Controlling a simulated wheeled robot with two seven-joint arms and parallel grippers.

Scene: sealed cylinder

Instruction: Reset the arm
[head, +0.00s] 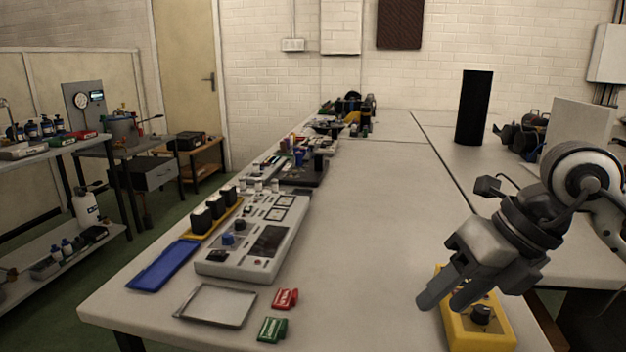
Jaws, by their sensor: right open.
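My right gripper (441,298) comes in from the right, pointing down and left over the near right part of the table (375,220). Its two fingers are apart with nothing visible between them. It is in front of a yellow box with a black knob (487,337) and hides part of it; I cannot tell whether they touch. A tall black cylinder (474,108) stands upright at the back right of the table. My left gripper is not in view.
A grey control panel (250,240), a blue tray (163,265), a metal tray (216,305), a red block (285,299) and a green block (272,329) lie at the left. The table's middle is clear. Shelves (60,145) stand far left.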

